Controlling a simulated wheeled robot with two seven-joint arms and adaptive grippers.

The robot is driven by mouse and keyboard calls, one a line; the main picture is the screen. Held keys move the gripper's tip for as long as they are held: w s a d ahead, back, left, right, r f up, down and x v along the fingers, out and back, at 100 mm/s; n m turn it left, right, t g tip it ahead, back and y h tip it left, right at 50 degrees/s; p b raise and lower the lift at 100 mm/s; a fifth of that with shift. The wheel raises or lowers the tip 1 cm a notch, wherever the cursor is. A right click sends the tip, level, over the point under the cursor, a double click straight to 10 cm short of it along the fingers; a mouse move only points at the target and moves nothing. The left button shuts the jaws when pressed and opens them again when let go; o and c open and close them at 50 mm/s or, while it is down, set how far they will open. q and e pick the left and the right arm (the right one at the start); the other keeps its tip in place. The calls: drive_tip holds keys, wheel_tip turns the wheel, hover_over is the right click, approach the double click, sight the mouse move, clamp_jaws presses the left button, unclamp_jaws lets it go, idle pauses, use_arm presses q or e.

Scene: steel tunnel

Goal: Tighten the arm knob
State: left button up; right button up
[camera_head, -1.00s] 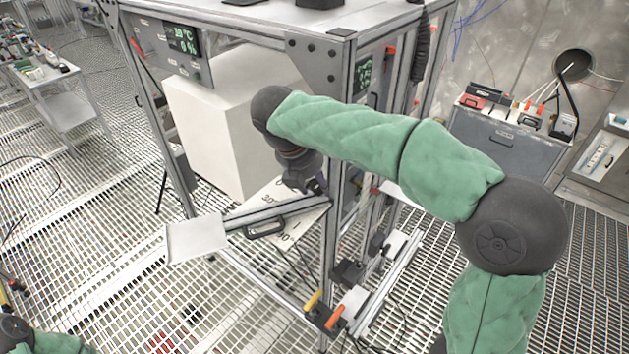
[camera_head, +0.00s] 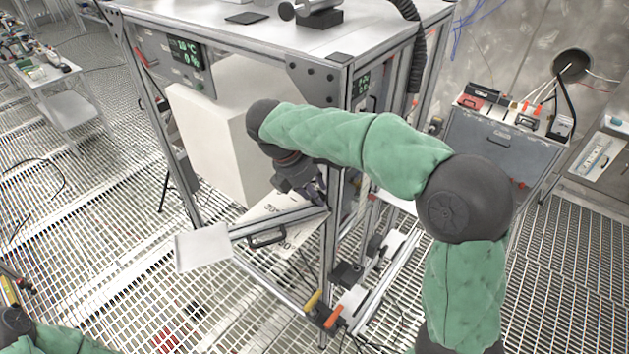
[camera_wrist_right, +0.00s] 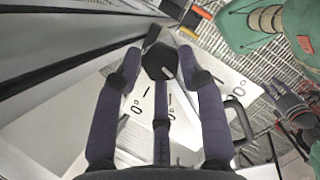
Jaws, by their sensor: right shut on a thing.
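The arm knob (camera_wrist_right: 159,61), dark and many-sided, sits between the fingertips of my right gripper (camera_wrist_right: 161,72) in the right wrist view. The fingers are shut on it, two at its sides and one below. In the head view my right gripper (camera_head: 312,191) is at the post end of the metal arm (camera_head: 285,221), and the knob is hidden there. The arm carries a pale square plate (camera_head: 203,247) at its outer end and a black handle (camera_head: 266,239). A white plate with degree marks (camera_head: 292,231) lies beneath it.
The metal frame's upright post (camera_head: 332,240) stands beside my right gripper. A large white block (camera_head: 212,130) is inside the frame. Yellow and orange handled clamps (camera_head: 325,308) are low at the post's foot. Open grating lies left of the arm.

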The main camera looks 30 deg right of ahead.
drive_tip(key=m+g+p, duration=0.1)
drive_tip(key=m+p, duration=0.1)
drive_tip(key=m+g+y+p, duration=0.1)
drive_tip(key=m+p, duration=0.2)
drive_tip(key=shift+w+f+m, duration=0.1)
drive_tip(key=shift+f+m, duration=0.1)
drive_tip(key=shift+m, duration=0.1)
drive_tip(key=m+g+y+p, duration=0.1)
drive_tip(key=m+p, duration=0.1)
drive_tip(key=m, duration=0.1)
drive_tip(key=shift+w, duration=0.1)
drive_tip(key=shift+d+f+m+g+y+p, duration=0.15)
drive_tip(key=shift+m+y+p, duration=0.15)
drive_tip(key=shift+m, duration=0.5)
drive_tip(key=shift+m+g+y+p, duration=0.2)
drive_tip(key=shift+m+p, duration=0.15)
drive_tip(key=shift+m, duration=0.45)
drive_tip(key=shift+w, duration=0.1)
drive_tip(key=o, duration=1.1)
drive_tip(key=shift+w, duration=0.25)
drive_tip(key=shift+s+r, duration=0.1)
drive_tip(key=shift+r, duration=0.15)
